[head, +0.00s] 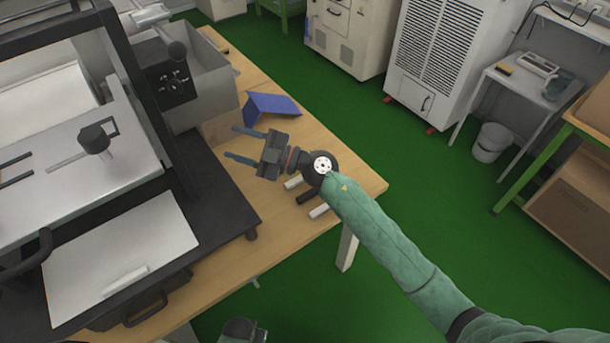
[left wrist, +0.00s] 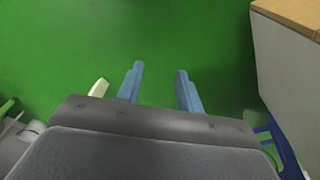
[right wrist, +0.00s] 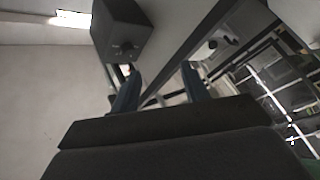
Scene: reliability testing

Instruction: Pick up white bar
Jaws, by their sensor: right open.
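Two white bars lie on the wooden table near its right edge, one (head: 293,183) beside my right wrist and one (head: 319,210) nearer the front. A dark bar (head: 307,196) lies between them. Another white bar (head: 125,279) lies on the pale plate of the machine at left. My right gripper (head: 232,143) is open and empty above the table, its fingers pointing left; the right wrist view also shows its parted fingers (right wrist: 161,69). My right forearm partly covers the area by the bars. My left gripper (left wrist: 159,70) is open and empty over the green floor.
A blue folded piece (head: 271,107) stands on the table behind my right gripper. The large machine (head: 215,205) with a black base fills the left of the table. A white cabinet (head: 435,50) and a side table (head: 515,85) stand beyond open green floor.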

